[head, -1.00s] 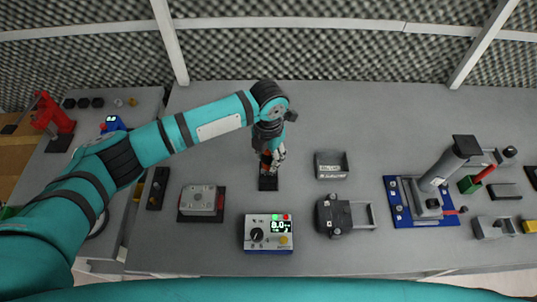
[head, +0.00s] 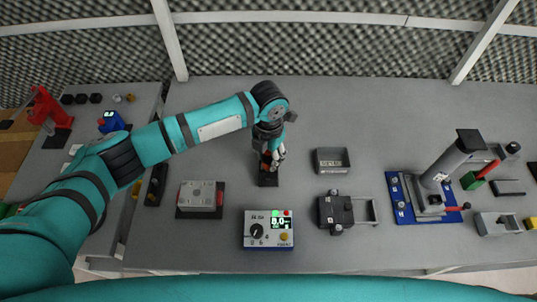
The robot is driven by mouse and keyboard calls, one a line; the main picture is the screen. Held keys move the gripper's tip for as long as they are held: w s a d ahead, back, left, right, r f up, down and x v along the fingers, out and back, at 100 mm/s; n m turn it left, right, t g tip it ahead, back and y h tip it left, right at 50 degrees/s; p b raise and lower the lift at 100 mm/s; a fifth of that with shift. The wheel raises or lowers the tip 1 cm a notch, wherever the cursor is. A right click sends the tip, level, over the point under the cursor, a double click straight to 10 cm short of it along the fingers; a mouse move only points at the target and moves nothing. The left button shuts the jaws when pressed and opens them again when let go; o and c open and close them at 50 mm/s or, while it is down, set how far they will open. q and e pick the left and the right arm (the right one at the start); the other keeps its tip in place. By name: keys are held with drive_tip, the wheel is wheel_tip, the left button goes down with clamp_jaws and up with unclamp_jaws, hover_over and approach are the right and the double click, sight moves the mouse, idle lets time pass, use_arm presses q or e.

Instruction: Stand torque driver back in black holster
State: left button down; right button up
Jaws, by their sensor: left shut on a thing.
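My left gripper (head: 272,158) is over the middle of the grey table, pointing down. The black holster (head: 267,180) is directly below, seen as a dark block on the table. The driver's lower end is hidden, so I cannot tell whether it is inside the holster or above it. My right gripper does not show.
A controller box (head: 268,230) with a lit display stands in front of the holster. A grey box on a dark mat (head: 200,196) is to the left. A grey tray (head: 331,161) and a dark clamp-like device (head: 336,212) are to the right. A blue-based press (head: 425,200) stands farther right.

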use_arm(q)
drive_tip(key=shift+f+b, duration=0.3)
drive_tip(key=shift+f, duration=0.15)
drive_tip(key=c, duration=0.8)
unclamp_jaws()
drive_tip(key=shift+r, duration=0.1)
wheel_tip(320, 180, up, 12)
drive_tip(key=shift+s, duration=0.15)
